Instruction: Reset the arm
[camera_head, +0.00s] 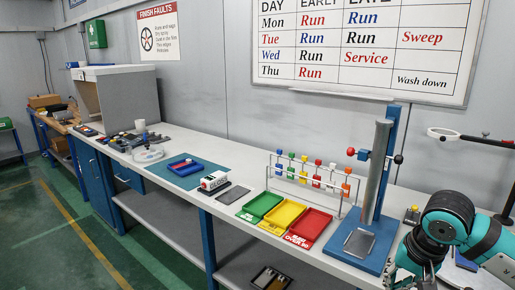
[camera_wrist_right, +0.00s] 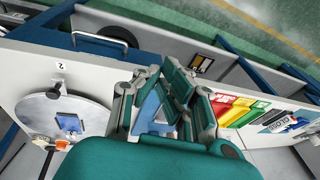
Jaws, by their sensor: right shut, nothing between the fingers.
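My right arm (camera_head: 455,222), teal and grey, reaches in from the right edge of the head view, bent over the right end of the long bench. Its gripper (camera_wrist_right: 163,88) fills the middle of the right wrist view, shut and holding nothing. The fingers lie over the bench near the blue base of the column stand. In the head view the gripper end is low at the bottom edge and partly cut off. My left arm and gripper are in neither view.
A tall grey cylinder on a blue-based stand (camera_head: 373,244) rises close beside my right arm. Green (camera_head: 260,208), yellow (camera_head: 282,215) and red trays (camera_head: 308,227) lie left of it, before a rack of coloured-handled tools (camera_head: 312,178). A magnifier lamp (camera_head: 444,134) stands behind the arm.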

